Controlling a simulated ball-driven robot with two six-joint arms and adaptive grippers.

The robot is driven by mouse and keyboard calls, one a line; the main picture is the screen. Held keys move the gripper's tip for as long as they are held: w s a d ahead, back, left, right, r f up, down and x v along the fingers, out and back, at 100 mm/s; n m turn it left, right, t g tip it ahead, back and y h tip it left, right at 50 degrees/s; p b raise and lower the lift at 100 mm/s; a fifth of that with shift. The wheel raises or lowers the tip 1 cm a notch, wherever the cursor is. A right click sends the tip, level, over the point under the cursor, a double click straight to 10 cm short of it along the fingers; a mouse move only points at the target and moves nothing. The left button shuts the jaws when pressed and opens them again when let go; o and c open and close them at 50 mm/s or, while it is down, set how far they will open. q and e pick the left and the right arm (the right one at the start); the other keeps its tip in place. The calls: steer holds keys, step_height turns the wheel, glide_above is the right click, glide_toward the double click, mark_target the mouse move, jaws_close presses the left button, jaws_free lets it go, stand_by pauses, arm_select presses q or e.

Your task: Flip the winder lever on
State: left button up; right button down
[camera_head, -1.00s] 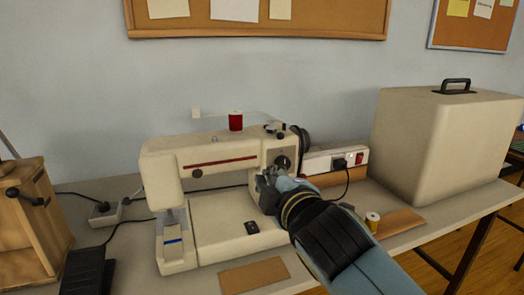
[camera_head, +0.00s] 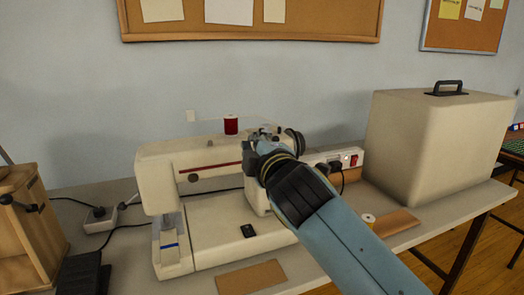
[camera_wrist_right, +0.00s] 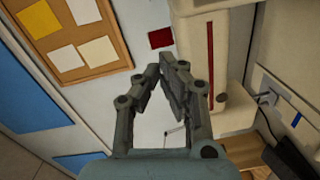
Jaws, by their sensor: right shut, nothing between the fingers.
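A cream sewing machine (camera_head: 210,205) stands on the table, with a red thread spool (camera_head: 231,124) on its top. The winder parts (camera_head: 265,131) are small and sit on top near the right end, right behind my right gripper. I cannot make out the lever or its position. My right gripper (camera_head: 254,142) is shut and empty at the machine's upper right front; contact cannot be told. In the wrist view the shut right gripper (camera_wrist_right: 166,68) points toward the red spool (camera_wrist_right: 160,38), beside the machine body (camera_wrist_right: 232,50). My left gripper is not in view.
A power strip (camera_head: 322,158) with a red switch lies behind my right arm. A large cream case (camera_head: 420,150) stands at the right. A wooden box (camera_head: 30,225) stands at the left.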

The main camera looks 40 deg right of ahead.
mark_target(283, 138)
steer(key=shift+w+d+f, duration=0.2)
steer(key=shift+w+d, duration=0.35)
steer(key=shift+d, duration=0.25)
steer(key=shift+w+d+f, duration=0.15)
steer(key=shift+w+d, duration=0.35)
steer(key=shift+d, duration=0.35)
steer(key=shift+w+d+f, duration=0.2)
steer(key=shift+w+d, duration=0.35)
steer(key=shift+d, duration=0.25)
steer(key=shift+d, duration=0.1)
steer(key=d+n+y+p, duration=0.1)
steer(key=y+p, duration=0.1)
steer(key=s+d+n+y+p, duration=0.1)
steer(key=d+p, duration=0.1)
steer(key=shift+s+d+t+y, duration=0.2)
steer(key=shift+d+t+y, duration=0.1)
steer(key=shift+t+y, duration=0.1)
